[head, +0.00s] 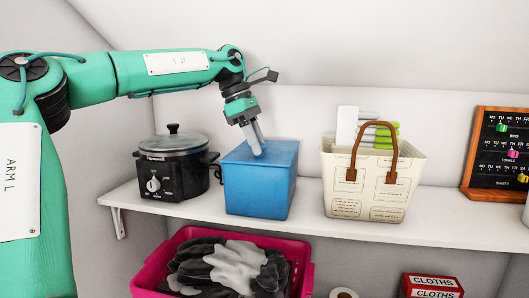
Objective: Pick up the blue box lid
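The blue box (257,194) stands on the white shelf, between a slow cooker and a cream basket. Its blue lid (279,153) is on top of the box. My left gripper (258,152) reaches down from above, with its fingertips at the lid's top near the middle. From here the fingers overlap, so I cannot tell whether they are apart or closed, or whether they grip the lid. My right gripper is not in view.
A black slow cooker (174,168) stands close left of the box. A cream basket (367,186) with a brown handle stands to the right. A pink crate (295,252) of dark and grey cloth sits below the white shelf (430,230). The sloped ceiling is above.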

